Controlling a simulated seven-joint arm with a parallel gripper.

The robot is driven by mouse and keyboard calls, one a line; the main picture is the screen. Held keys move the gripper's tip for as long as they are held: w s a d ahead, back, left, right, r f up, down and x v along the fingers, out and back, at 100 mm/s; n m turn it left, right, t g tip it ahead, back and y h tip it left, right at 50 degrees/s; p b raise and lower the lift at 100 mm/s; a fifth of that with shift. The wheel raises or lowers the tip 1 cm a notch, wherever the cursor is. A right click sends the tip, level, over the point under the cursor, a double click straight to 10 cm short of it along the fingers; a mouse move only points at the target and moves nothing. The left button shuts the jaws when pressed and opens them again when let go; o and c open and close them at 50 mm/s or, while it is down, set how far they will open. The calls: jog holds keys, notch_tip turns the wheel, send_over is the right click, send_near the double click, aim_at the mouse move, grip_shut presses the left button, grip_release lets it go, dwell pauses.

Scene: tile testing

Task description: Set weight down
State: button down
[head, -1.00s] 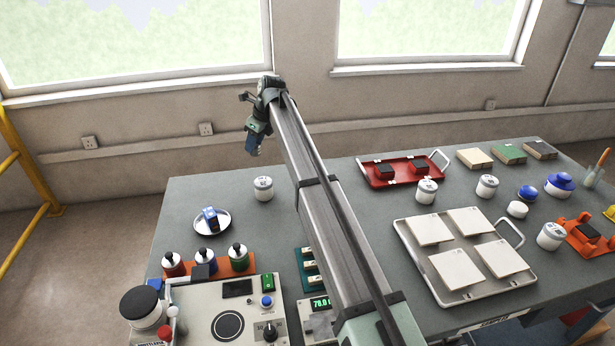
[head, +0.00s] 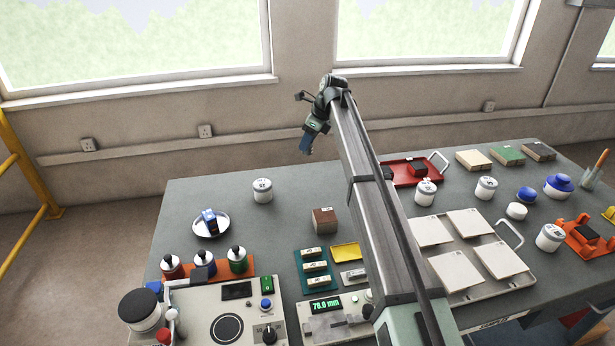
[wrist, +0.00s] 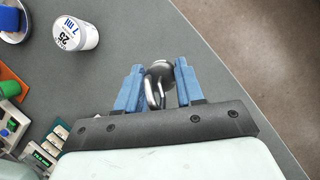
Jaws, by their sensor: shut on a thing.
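My gripper (wrist: 160,85) has blue fingers and is shut on a shiny metal weight (wrist: 161,72) with a loop-like handle, in the wrist view. The weight hangs between the fingers; part of it is hidden by them. In the head view my gripper (head: 306,146) is held high beyond the table's far side, fingers pointing down, and the weight cannot be made out there. The grey table top (head: 190,190) lies below; the wrist view shows the weight over it, close to the table's edge.
A white labelled jar (head: 262,190) and a dish with a blue item (head: 210,222) stand left. A brown block (head: 325,220) stands mid-table. A red tray (head: 400,181) and a pale tray with tiles (head: 462,294) lie right. Clear table surrounds the jar.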

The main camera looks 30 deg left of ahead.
jog(key=shift+f, duration=4.95)
jog(key=shift+f, duration=0.1)
jog(key=c, duration=0.7)
grip_release()
jog(key=v, duration=1.2)
